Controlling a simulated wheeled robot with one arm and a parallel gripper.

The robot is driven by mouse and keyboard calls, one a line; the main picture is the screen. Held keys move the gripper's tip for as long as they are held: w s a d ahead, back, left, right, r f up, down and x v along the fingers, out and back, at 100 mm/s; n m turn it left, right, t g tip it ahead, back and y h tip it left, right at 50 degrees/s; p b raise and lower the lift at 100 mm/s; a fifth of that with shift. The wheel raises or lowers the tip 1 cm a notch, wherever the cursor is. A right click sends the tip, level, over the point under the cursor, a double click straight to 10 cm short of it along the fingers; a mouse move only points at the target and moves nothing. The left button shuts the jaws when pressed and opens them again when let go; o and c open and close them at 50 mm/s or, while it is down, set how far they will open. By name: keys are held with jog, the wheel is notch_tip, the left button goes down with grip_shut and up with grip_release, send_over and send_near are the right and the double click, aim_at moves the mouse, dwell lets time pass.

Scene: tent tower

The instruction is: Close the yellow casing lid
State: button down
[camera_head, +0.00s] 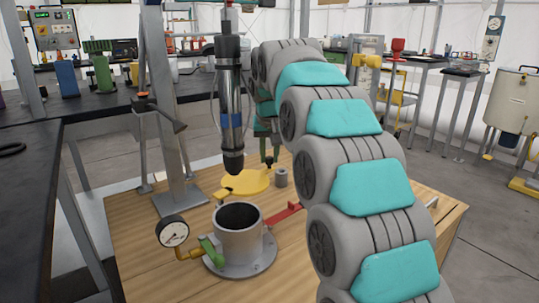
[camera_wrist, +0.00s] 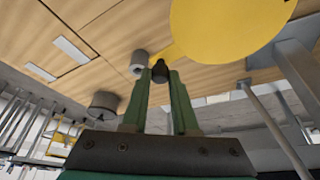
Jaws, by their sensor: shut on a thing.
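The yellow casing lid (camera_head: 245,183) is a flat disc with a short arm ending in a black knob. It lies level behind the grey cylindrical casing (camera_head: 240,245), whose round top is uncovered and dark inside. The lid fills the upper right of the wrist view (camera_wrist: 225,25). My gripper (camera_head: 268,158) is at the lid's far right side, mostly hidden behind my arm. In the wrist view its green fingers (camera_wrist: 160,76) are closed around the black knob (camera_wrist: 160,71). The lid's hinge side cannot be made out clearly.
A pressure gauge (camera_head: 173,232), a green-handled valve (camera_head: 210,250) and a red lever (camera_head: 284,214) surround the casing on the wooden table (camera_head: 145,272). A small grey cylinder (camera_head: 281,178) stands beside the lid. A dark vertical tool (camera_head: 231,110) hangs above. A metal stand (camera_head: 180,195) is at left.

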dwell(0.4)
jog(key=s+d+m+b, duration=0.1)
jog(key=s, duration=0.1)
jog(key=s+d+m+h, duration=0.1)
jog(key=m, duration=0.1)
jog(key=shift+s+d+b, duration=0.35)
jog(key=shift+s+d, duration=0.05)
jog(key=c, duration=0.7)
grip_release()
jog(key=shift+r, duration=0.1)
jog(key=shift+v, duration=3.75)
jog(key=shift+a, duration=0.15)
